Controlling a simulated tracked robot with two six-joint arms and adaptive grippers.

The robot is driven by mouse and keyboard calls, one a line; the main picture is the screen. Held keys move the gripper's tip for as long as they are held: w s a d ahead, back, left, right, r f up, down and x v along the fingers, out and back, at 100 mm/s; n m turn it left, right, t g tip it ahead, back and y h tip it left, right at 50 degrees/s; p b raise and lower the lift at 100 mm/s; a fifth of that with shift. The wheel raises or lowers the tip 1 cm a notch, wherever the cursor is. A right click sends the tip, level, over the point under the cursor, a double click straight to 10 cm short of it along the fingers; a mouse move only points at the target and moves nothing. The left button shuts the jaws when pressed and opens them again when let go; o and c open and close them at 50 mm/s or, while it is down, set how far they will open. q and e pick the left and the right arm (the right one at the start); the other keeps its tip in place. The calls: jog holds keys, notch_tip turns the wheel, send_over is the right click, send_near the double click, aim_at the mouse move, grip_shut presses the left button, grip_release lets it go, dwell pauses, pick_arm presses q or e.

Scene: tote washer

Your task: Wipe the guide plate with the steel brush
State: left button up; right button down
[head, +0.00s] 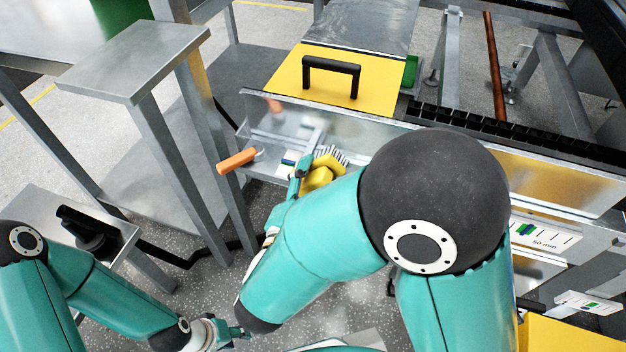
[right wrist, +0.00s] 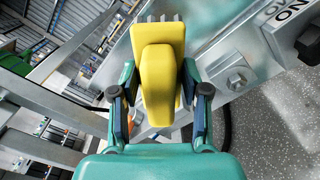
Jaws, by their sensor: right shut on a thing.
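The steel brush (head: 319,179) has a yellow body and grey bristles. In the head view its bristles are up close to the guide plate; I cannot tell whether they touch. My right gripper (head: 302,172) is shut on the brush. In the right wrist view the yellow brush (right wrist: 158,75) is between the fingers of the gripper (right wrist: 160,108), with its bristles at the top. The guide plate, which seems to be the long shiny steel plate (head: 360,133), runs behind the brush, partly hidden by my right arm. My left gripper (head: 238,331) is low at the bottom, apart from the brush; its fingers are too small to read.
An orange-handled tool (head: 237,161) sticks out left of the brush. A yellow cover (head: 290,75) with a black handle lies behind the plate. A grey metal stand (head: 135,65) is at left, and a black object (head: 85,230) sits on a low shelf.

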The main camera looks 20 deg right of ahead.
aim_at(318, 121)
jog(key=shift+x, duration=2.25)
jog(key=shift+b+x, duration=0.3)
jog(key=shift+x, duration=0.85)
jog(key=shift+w+d, duration=0.1)
jog(key=shift+d, duration=0.1)
jog(key=shift+x, duration=1.3)
jog(key=shift+w+a+r+b, duration=0.1)
jog(key=shift+w+a, duration=0.25)
jog(key=shift+a, duration=0.2)
jog(key=shift+w+a+f+b, duration=0.1)
jog(key=shift+w+a, duration=0.3)
jog(key=shift+a, duration=0.2)
jog(key=shift+w+a+r+b, duration=0.1)
jog(key=shift+w+a, duration=0.25)
jog(key=shift+a, duration=0.2)
